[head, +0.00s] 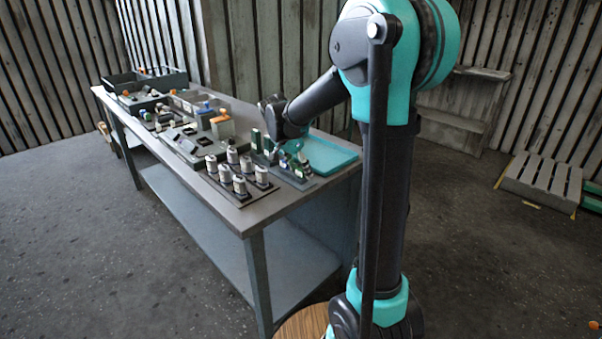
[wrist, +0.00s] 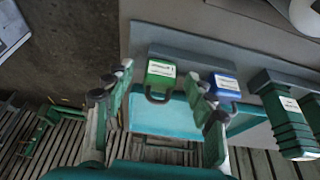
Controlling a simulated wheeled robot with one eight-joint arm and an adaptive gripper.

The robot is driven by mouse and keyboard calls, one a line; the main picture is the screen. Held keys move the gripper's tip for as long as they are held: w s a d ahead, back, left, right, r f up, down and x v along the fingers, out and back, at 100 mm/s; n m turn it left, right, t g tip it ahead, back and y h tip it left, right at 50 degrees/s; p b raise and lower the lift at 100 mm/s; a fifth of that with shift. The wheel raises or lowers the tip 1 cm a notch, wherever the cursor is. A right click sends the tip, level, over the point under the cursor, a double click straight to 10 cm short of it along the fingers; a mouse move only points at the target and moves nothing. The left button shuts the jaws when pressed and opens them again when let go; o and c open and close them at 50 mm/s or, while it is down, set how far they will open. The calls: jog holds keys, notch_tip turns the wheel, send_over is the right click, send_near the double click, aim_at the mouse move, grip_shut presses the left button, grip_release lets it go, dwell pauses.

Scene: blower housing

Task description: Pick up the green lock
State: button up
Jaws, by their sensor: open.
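The green lock (wrist: 161,76) has a white label and a dark shackle. It shows in the upper middle of the wrist view, on a grey holder edge. My gripper (wrist: 156,95) is open, with one finger on each side of the lock's position in the picture and nothing held. I cannot tell whether either finger touches the lock. A blue lock (wrist: 226,86) with a white label stands just right of it, near the right finger. In the head view my gripper is partly hidden among small items at the table's right end, and I cannot single out the lock there.
A teal tray (head: 335,154) lies on the right end of the table (head: 235,215). Stacked green pieces (wrist: 287,122) stand right of the blue lock. Grey cylinders on a dark rack (head: 262,186) stand at the front edge. Dark bins (head: 118,84) stand at the far end.

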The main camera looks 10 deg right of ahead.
jog(key=shift+f, duration=0.1)
jog(key=c, duration=1)
